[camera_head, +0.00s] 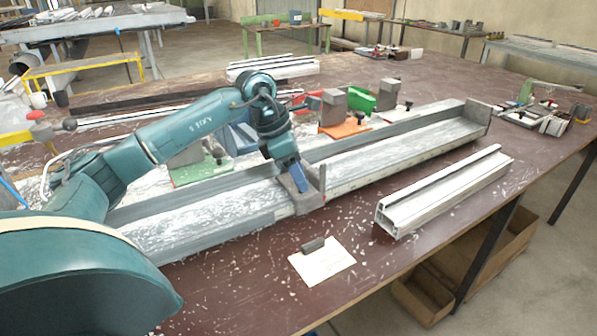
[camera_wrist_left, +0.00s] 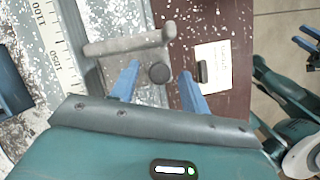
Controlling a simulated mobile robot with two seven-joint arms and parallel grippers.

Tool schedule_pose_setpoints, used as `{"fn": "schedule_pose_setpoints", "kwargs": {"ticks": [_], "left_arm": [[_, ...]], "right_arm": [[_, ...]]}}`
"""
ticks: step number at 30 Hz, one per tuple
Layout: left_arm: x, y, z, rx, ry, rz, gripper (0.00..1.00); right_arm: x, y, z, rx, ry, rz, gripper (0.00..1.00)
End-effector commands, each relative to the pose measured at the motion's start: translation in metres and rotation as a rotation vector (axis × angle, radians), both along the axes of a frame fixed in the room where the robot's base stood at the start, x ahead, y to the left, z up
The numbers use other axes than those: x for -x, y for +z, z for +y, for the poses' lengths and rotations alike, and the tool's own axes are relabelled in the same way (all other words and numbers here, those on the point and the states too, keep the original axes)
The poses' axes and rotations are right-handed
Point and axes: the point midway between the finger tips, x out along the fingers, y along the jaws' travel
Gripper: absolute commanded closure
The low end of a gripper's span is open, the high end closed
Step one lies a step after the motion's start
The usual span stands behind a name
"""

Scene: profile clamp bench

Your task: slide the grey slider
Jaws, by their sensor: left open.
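The grey slider (camera_head: 313,184) stands on the long metal profile rail (camera_head: 215,220), near the middle of its front side. In the left wrist view the slider (camera_wrist_left: 128,45) shows as a grey bar with a plate and a round dark knob (camera_wrist_left: 159,73). My left gripper (camera_head: 298,183) reaches down over the rail at the slider. In the left wrist view its two blue fingers (camera_wrist_left: 158,75) are apart, with the knob between them. I cannot tell whether they touch it. Teal parts with blue tips (camera_wrist_left: 306,40), seemingly my right gripper, show at the right edge of that view.
A white profile (camera_head: 445,190) lies right of the rail. A paper card (camera_head: 322,262) with a dark block lies in front. Green, orange and grey clamp blocks (camera_head: 338,125) stand behind the rail. A scale strip (camera_wrist_left: 52,50) runs along the rail. Chips litter the brown table.

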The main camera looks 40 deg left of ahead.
Motion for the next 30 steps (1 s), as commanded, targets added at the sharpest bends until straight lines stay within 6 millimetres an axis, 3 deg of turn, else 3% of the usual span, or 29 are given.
{"fn": "schedule_pose_setpoints", "kwargs": {"ticks": [16,21,30], "left_arm": [[0.028,0.101,0.029,0.000,0.002,-0.005,0.54],[0.033,0.115,0.034,-0.001,0.002,-0.002,0.54],[0.034,0.117,0.035,0.000,0.002,-0.002,0.54]], "right_arm": [[0.000,0.004,0.000,0.006,0.001,-0.003,0.64],[0.000,0.005,0.000,0.009,0.002,-0.002,0.64],[0.000,0.003,0.000,0.011,0.003,0.001,0.64]]}}
